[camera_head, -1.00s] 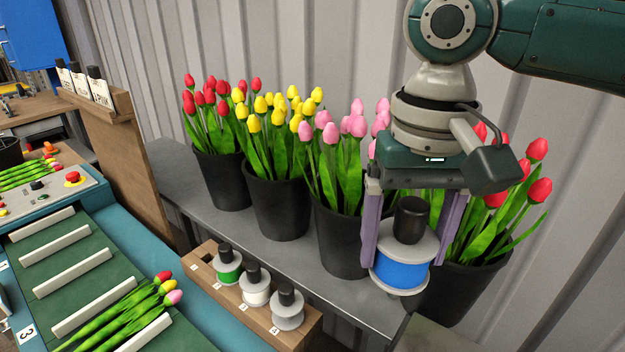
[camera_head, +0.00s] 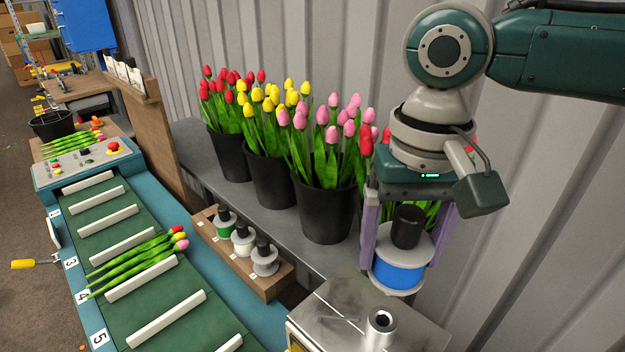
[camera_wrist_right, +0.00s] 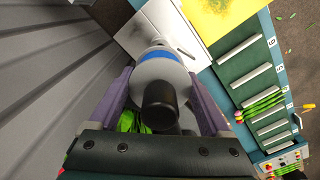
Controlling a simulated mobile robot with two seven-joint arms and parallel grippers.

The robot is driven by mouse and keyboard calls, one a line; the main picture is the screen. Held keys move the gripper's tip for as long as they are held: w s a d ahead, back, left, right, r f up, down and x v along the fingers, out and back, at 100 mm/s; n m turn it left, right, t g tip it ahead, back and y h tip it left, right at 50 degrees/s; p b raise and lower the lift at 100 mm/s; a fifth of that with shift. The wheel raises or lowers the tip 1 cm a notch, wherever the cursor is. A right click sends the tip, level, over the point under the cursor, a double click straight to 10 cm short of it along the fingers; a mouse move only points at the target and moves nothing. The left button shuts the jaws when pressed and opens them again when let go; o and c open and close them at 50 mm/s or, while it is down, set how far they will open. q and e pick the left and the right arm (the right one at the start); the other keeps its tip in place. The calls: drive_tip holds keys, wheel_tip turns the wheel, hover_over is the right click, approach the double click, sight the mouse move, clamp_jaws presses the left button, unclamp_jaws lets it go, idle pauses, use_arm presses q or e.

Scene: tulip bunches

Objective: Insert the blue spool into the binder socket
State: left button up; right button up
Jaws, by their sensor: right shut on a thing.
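The blue spool (camera_head: 398,272) has white-grey flanges and a black knob on top, and it hangs upright in the air. My right gripper (camera_head: 401,250) is shut on it, one purple finger on each side. In the right wrist view the spool (camera_wrist_right: 160,76) sits between the fingers of the gripper (camera_wrist_right: 165,92), with the black knob towards the camera. A grey metal box (camera_head: 340,312) at the bottom carries a short upright metal cylinder with a dark hole (camera_head: 381,322), which looks like the binder socket. The spool is above and behind it, apart from it. My left gripper is not in view.
A wooden rack (camera_head: 222,254) holds green, white and grey spools left of the metal box. Black buckets of tulips (camera_head: 325,208) stand along the grey shelf by the corrugated wall. A slatted green conveyor (camera_head: 140,262) with a tulip bunch (camera_head: 137,260) runs at the left.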

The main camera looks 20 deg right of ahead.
sight(392, 287)
drive_tip(key=shift+r+p, duration=0.2)
drive_tip(key=shift+p, duration=0.35)
drive_tip(key=shift+f+b, duration=1.35)
drive_tip(key=shift+f, duration=1.35)
drive_tip(key=shift+r, duration=0.1)
drive_tip(key=shift+p, duration=0.45)
drive_tip(key=shift+f+b, duration=0.7)
drive_tip(key=shift+f, duration=0.45)
drive_tip(key=shift+f+b, duration=0.8)
drive_tip(key=shift+f, duration=0.45)
drive_tip(key=o, duration=1.4)
